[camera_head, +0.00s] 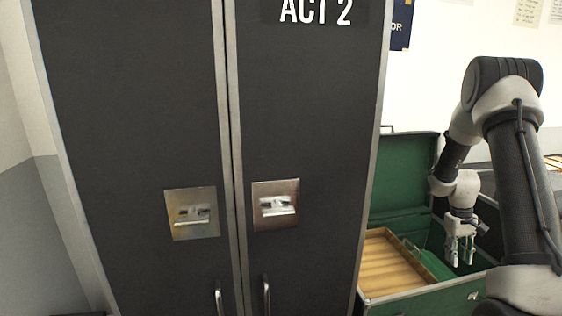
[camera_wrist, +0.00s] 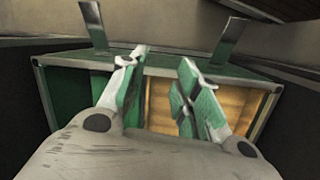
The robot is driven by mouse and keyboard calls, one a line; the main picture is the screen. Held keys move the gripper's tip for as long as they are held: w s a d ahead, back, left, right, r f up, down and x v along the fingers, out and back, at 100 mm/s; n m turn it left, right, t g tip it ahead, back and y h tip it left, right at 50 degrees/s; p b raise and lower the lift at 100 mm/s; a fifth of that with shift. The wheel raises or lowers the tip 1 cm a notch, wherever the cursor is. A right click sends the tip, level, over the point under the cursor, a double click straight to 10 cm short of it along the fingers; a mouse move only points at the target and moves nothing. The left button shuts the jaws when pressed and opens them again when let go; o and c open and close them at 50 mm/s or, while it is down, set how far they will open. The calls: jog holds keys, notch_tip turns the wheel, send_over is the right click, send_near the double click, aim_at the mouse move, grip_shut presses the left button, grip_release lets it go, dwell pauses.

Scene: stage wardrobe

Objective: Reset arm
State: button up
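My gripper (camera_head: 461,250) hangs from my arm at the right of the head view, over an open green trunk (camera_head: 408,170). Its two fingers are apart, with nothing seen between them. In the wrist view my gripper (camera_wrist: 158,75) shows green-faced finger pads spread open. Part of the trunk's inside is hidden behind my arm.
A tall black two-door cabinet (camera_head: 120,120) marked "ACT 2" fills the left and middle of the head view, its doors closed. It has latch plates (camera_head: 276,204) and lower handles (camera_head: 267,296). The trunk stands close to its right side.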

jog(key=s+a+r+t, duration=0.2)
jog(key=s+a+r, duration=0.5)
jog(key=s+r, duration=0.2)
jog(key=s+a+r+t, duration=0.2)
jog(key=s+a+r, duration=0.5)
jog(key=r, duration=0.5)
jog(key=s+a+r+t+y, duration=0.1)
jog(key=s+a+r+t, duration=0.1)
jog(key=s+a+r, duration=0.4)
jog(key=s+r, duration=0.4)
jog(key=r, duration=0.1)
jog(key=shift+s+a, duration=0.3)
jog(key=shift+a, duration=0.1)
jog(key=shift+d, duration=0.1)
